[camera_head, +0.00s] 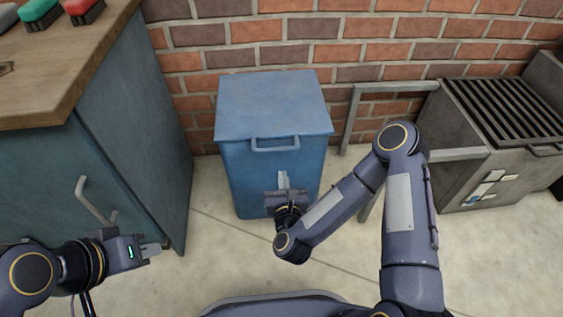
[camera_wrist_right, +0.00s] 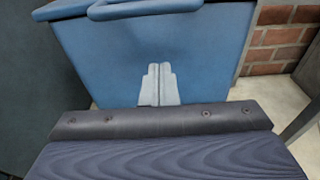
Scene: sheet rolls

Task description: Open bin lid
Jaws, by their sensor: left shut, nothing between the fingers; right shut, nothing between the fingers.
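The blue bin (camera_head: 245,170) stands on the floor against the brick wall. Its flat blue lid (camera_head: 270,102) is down, with a bar handle (camera_head: 275,145) on its front edge. My right gripper (camera_head: 283,179) is shut and empty in front of the bin, below the handle. In the right wrist view its fingers (camera_wrist_right: 159,84) are together and point at the bin's front face (camera_wrist_right: 105,70); the handle (camera_wrist_right: 140,9) is at the top edge. I cannot tell whether the fingertips touch the bin. My left gripper (camera_head: 151,250) is shut and empty at the lower left, apart from the bin.
A teal cabinet (camera_head: 135,140) with a wooden top (camera_head: 60,75) and a door handle (camera_head: 95,203) stands left of the bin. A metal grill (camera_head: 500,165) and grey frame (camera_head: 352,120) stand on the right. Floor is clear before the bin.

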